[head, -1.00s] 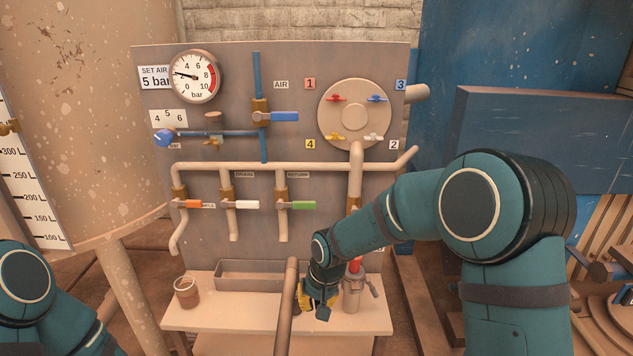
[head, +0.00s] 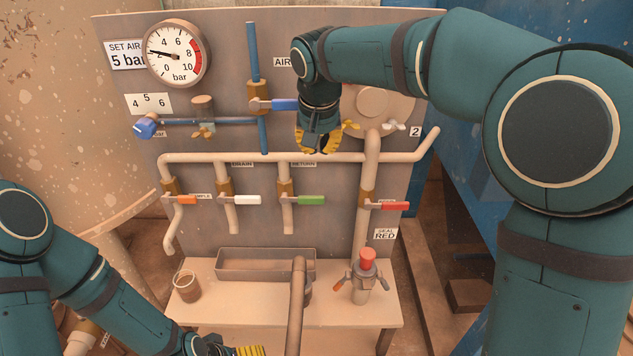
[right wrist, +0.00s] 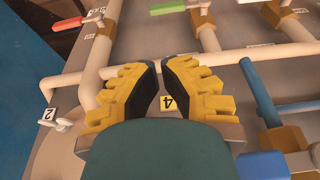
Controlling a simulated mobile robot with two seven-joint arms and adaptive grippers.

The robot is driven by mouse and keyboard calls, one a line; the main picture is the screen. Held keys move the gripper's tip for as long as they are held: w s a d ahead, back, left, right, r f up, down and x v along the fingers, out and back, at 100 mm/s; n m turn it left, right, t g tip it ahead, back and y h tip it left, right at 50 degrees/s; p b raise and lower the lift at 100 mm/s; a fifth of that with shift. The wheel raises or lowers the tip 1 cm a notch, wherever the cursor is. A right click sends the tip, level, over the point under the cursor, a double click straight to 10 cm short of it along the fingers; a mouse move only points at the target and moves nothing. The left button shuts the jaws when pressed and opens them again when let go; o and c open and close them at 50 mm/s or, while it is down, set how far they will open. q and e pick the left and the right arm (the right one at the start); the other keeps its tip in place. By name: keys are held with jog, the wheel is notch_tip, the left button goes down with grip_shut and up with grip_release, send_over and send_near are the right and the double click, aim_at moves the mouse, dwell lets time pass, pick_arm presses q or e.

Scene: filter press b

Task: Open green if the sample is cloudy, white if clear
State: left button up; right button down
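The green-handled valve (head: 311,200) is on the pipe by the RETURN label; its handle points right. It also shows in the right wrist view (right wrist: 168,7). The white-handled valve (head: 246,199) by the DRAIN label is left of it, its handle also pointing right. A small brownish jar (head: 187,287) stands on the bench's left; whether its content is cloudy I cannot tell. My right gripper (head: 319,150) is open and empty, in front of the panel above the green handle. My left gripper (head: 245,350) is cut off by the lower edge; its opening is unclear.
A red-handled valve (head: 393,206) is right of the green one, an orange-handled one (head: 187,199) at left. A blue handle (head: 284,105) is beside my right gripper. A grey tray (head: 240,275) and red-capped fitting (head: 367,262) are on the bench. A pipe (head: 297,305) rises in front.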

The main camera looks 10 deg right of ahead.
aim_at(319, 196)
jog(key=x, duration=0.8)
jog(key=s+x, duration=0.1)
jog(key=x, duration=0.3)
jog(key=shift+f, duration=0.4)
jog(key=shift+w+f, duration=0.1)
jog(key=shift+f, duration=0.55)
jog(key=shift+b, duration=0.3)
